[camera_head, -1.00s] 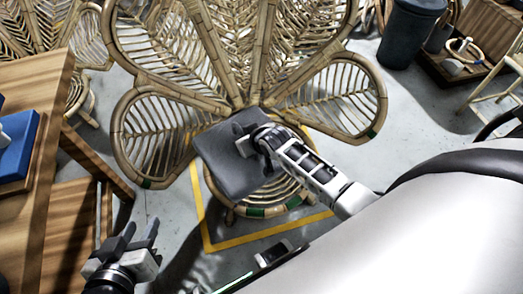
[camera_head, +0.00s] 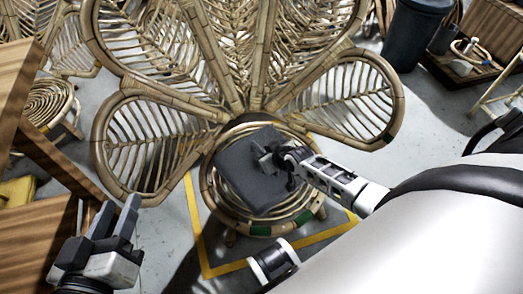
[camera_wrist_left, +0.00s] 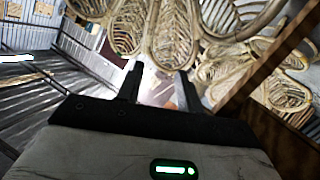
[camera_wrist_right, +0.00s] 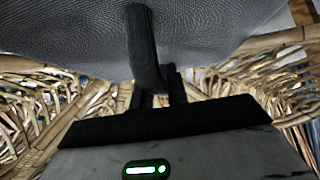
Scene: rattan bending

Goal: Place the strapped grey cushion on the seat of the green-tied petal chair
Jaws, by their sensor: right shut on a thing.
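The grey cushion (camera_head: 240,178) is over the round rattan seat of the petal chair (camera_head: 222,205), within its rim. I cannot tell whether it rests on the seat or hangs just above it. Green ties (camera_head: 261,230) show on the seat rim and a lower petal. My right gripper (camera_head: 274,160) is shut on the cushion's strap (camera_wrist_right: 143,45), at the cushion's upper right. In the right wrist view the cushion's grey face (camera_wrist_right: 225,35) fills the top. My left gripper (camera_head: 122,218) is open and empty, left of the chair and apart from it.
A wooden table (camera_head: 15,85) and a wooden box-like piece (camera_head: 40,245) stand at the left. Another rattan chair (camera_head: 50,105) is behind them. A dark bin (camera_head: 412,35) stands back right. Yellow floor tape (camera_head: 195,225) runs around the chair.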

